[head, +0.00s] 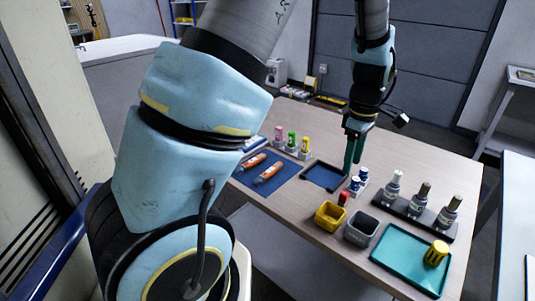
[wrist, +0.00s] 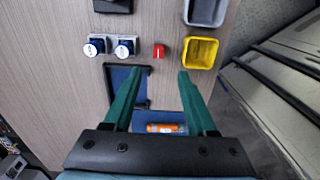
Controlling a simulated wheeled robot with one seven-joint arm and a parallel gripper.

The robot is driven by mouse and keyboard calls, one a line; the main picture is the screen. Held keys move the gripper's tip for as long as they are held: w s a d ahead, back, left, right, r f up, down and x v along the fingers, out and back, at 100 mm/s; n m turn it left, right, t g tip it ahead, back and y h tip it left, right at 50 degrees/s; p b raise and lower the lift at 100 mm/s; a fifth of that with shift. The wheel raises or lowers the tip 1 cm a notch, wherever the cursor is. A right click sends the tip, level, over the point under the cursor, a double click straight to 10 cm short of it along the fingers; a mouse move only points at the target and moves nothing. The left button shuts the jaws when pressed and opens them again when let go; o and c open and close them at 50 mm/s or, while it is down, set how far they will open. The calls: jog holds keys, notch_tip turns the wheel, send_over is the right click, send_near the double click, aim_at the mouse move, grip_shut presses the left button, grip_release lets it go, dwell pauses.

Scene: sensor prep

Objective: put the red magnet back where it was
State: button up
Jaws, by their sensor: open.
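The red magnet (head: 343,198) is a small red block on the wooden table, just behind the yellow bin (head: 329,216). In the wrist view the red magnet (wrist: 158,51) lies bare on the wood between the yellow bin (wrist: 200,53) and the blue-and-white pieces (wrist: 124,47). My gripper (head: 353,163) is above the table, pointing down near the dark-rimmed blue tray (head: 322,177). In the wrist view my gripper (wrist: 158,71) is open, with nothing between its green fingers; the magnet shows just beyond the fingertips.
A grey bin (head: 360,229), a teal tray (head: 402,266) with a yellow ribbed piece (head: 436,253), and a dark rack (head: 416,217) with bottles stand to the right. Orange tools (head: 268,172) lie on a blue mat at the left.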

jog(key=s+a+r+m, duration=0.1)
jog(key=a+m, duration=0.2)
jog(key=a, duration=0.7)
jog(key=s+a+r+m+t, duration=0.1)
jog(key=a+m, duration=0.3)
jog(key=a, duration=0.6)
jog(key=s+a+r+m, duration=0.2)
jog(key=a+r+m, duration=0.1)
jog(key=a, duration=0.6)
jog(key=shift+a+t, duration=0.3)
jog(key=shift+a, duration=0.1)
jog(key=shift+o, duration=0.4)
jog(key=shift+r, duration=0.1)
